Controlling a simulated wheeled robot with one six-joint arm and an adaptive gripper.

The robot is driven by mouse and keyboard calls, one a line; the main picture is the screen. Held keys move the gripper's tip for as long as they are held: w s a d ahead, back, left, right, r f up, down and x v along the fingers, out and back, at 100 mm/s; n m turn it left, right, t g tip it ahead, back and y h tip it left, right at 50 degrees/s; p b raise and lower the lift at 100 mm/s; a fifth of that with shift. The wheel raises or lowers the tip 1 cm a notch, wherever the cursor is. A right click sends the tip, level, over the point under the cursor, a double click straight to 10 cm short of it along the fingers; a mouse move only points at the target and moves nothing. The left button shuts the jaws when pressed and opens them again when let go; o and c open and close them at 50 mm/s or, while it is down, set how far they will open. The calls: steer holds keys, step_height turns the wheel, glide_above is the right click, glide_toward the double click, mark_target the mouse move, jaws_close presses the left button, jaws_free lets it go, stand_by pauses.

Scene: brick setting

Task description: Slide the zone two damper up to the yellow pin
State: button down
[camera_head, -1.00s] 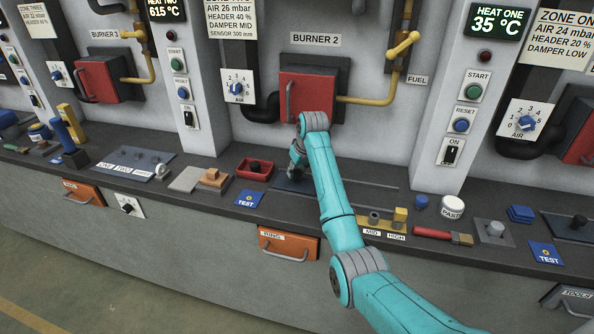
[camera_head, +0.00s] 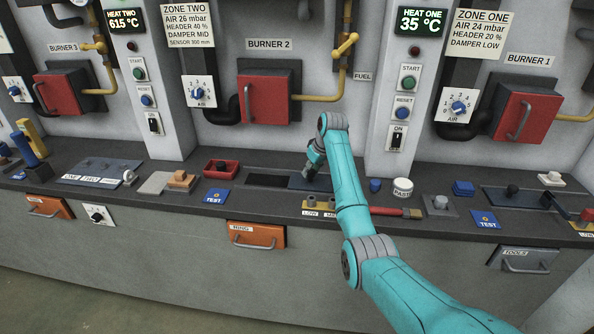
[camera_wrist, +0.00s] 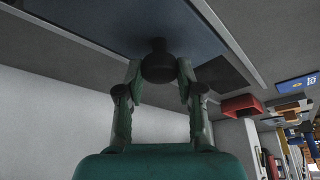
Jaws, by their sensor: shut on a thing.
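The zone two damper is a blue-grey plate (camera_head: 310,183) in the console track below burner 2. A dark opening (camera_head: 267,181) shows to its left. My gripper (camera_head: 312,168) is shut on the plate's dark round knob; the wrist view shows the knob (camera_wrist: 158,62) between both fingertips, with the plate (camera_wrist: 120,20) beyond it. The label strip (camera_head: 318,211) in front of the track shows LOW and part of MID. My arm covers the strip's right end, and I see no yellow pin in the views now.
A red tray (camera_head: 221,168) and a blue TEST card (camera_head: 216,196) lie left of the track. A blue knob (camera_head: 375,185), a white PAST container (camera_head: 402,188) and a red-handled brush (camera_head: 395,212) lie to the right, close to my arm.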

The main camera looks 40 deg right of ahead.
mark_target(323, 189)
steer(key=shift+s+d, duration=0.4)
steer(key=shift+s, duration=0.1)
steer(key=c, duration=0.8)
jaws_free()
steer(key=shift+o, duration=0.2)
steer(key=v, duration=1.2)
steer(key=shift+f, duration=0.1)
